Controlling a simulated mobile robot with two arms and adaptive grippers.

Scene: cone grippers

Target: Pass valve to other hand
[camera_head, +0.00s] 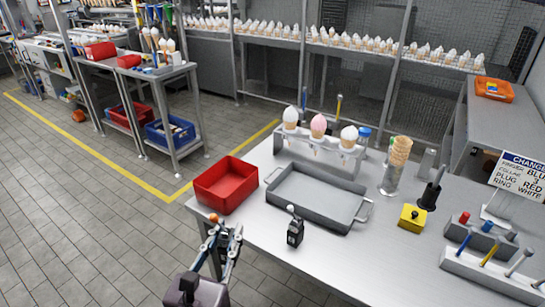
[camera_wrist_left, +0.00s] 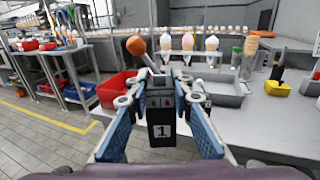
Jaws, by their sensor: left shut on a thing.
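My left gripper (camera_head: 223,238) is at the front left edge of the table, its blue-padded fingers on both sides of a small black valve. In the left wrist view, the gripper (camera_wrist_left: 158,98) is shut on this valve (camera_wrist_left: 162,130), which has a white "1" label and a lever with an orange ball. The orange ball also shows in the head view (camera_head: 213,217); the fingers hide most of the valve's body there. A second black valve (camera_head: 295,234) with a white ball stands upright on the table, to the right of the gripper. My right gripper is not in view.
On the metal table (camera_head: 345,262) are a red bin (camera_head: 226,184), a grey tray (camera_head: 315,198), a rack of cones (camera_head: 325,145), a yellow block (camera_head: 412,218) and a tool holder (camera_head: 490,275). The table's front middle is clear.

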